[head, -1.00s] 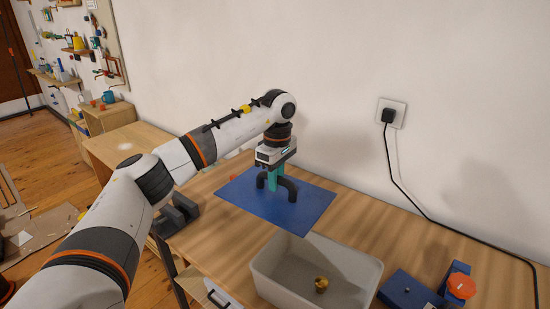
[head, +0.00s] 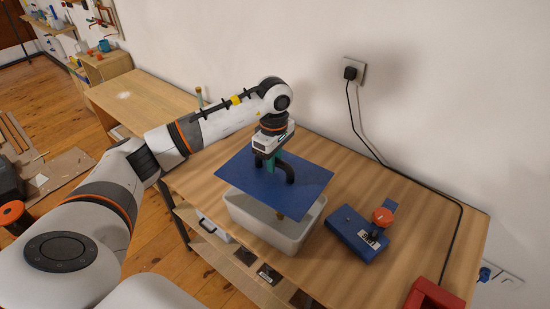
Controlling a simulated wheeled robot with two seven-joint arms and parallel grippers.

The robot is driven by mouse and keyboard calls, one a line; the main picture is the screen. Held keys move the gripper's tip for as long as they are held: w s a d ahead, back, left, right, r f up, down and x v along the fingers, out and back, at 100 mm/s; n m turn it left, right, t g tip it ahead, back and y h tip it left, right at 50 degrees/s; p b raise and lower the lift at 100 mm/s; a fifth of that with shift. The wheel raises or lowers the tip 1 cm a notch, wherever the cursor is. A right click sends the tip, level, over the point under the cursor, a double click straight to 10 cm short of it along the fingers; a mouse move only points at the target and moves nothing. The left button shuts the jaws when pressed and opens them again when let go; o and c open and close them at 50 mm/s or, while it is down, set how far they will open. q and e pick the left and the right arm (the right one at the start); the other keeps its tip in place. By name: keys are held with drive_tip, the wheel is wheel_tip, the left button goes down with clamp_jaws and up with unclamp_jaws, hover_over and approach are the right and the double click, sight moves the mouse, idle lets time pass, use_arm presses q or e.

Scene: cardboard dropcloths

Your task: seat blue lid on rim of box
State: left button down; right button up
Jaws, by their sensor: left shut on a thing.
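The blue lid (head: 240,180) is a flat rectangular sheet with a black arched handle (head: 289,172) on top. My left gripper (head: 271,164) is shut on the handle. The lid hangs over the back part of the box (head: 265,226), a pale grey open bin on the wooden table. The lid is shifted toward the wall, and the front of the box shows uncovered. It looks raised above the rim, but the exact gap is hard to tell. My right gripper is not in view.
A blue device with an orange-red knob (head: 382,216) stands right of the box. A red object (head: 434,298) sits at the table's front right. A black cable runs from the wall socket (head: 352,71) down over the table. Bare table lies between box and wall.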

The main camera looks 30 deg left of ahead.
sight(275, 174)
use_arm(q)
drive_tip(key=shift+d+f+b, duration=0.1)
drive_tip(key=shift+d+b, duration=0.1)
drive_tip(key=shift+b, duration=0.15)
drive_tip(key=shift+f+b, duration=0.45)
drive_tip(key=shift+f, duration=0.1)
wheel_tip(275, 174, down, 6)
drive_tip(key=b, duration=0.5)
drive_tip(key=shift+f, duration=0.3)
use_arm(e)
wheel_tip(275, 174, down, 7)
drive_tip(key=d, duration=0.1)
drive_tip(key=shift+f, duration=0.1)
use_arm(q)
drive_tip(key=shift+b, duration=0.4)
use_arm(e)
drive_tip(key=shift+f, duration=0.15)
use_arm(q)
drive_tip(key=shift+f+b, duration=0.8)
drive_tip(key=shift+f, duration=0.1)
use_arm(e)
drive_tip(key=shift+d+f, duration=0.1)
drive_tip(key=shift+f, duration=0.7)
use_arm(q)
drive_tip(key=c, duration=1.2)
unclamp_jaws()
drive_tip(key=shift+s, duration=0.1)
